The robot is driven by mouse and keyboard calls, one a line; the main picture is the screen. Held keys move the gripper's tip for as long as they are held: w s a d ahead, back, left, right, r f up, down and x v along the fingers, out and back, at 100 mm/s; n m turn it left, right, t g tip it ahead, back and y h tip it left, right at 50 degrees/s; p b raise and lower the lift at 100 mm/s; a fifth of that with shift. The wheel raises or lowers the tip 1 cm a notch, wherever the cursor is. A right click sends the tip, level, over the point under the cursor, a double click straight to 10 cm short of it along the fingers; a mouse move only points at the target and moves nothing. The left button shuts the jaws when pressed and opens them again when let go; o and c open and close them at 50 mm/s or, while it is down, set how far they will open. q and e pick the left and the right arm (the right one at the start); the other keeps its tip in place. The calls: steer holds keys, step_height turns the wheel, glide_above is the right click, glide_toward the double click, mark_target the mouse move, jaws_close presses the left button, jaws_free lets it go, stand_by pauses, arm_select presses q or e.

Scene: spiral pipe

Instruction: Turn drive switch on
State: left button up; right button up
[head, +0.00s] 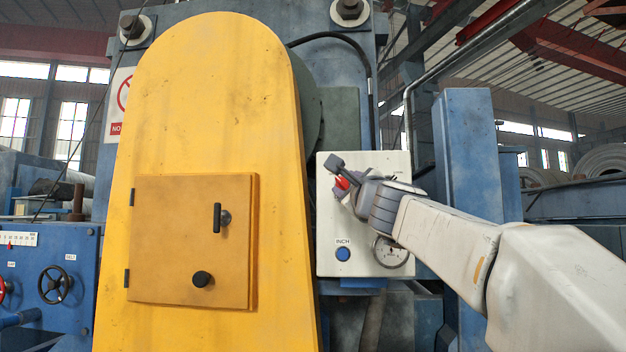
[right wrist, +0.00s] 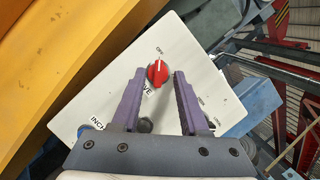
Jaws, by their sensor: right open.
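The drive switch (head: 342,183) is a red rotary knob on the front of a white control box (head: 328,222). In the right wrist view the red knob (right wrist: 158,73) shows whole, with an "OFF" label at its upper end and a partly hidden label ending in "VE" below it. A white mark on the knob seems to point toward "OFF". My right gripper (head: 337,177) is open, its two fingers (right wrist: 160,80) on either side of the knob in the picture. I cannot tell whether they touch it. My left gripper is not in view.
A blue INCH button (head: 343,254) and a round gauge (head: 390,252) sit lower on the box. A large yellow guard (head: 220,90) with a handled door (head: 165,240) stands to the left. A blue post (head: 465,150) rises to the right.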

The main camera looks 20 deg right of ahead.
steer(key=shift+w+r, duration=0.2)
steer(key=shift+w, duration=0.4)
steer(key=shift+a, duration=0.15)
jaws_close()
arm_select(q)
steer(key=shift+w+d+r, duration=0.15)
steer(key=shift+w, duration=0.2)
arm_select(e)
steer(key=shift+f, duration=0.1)
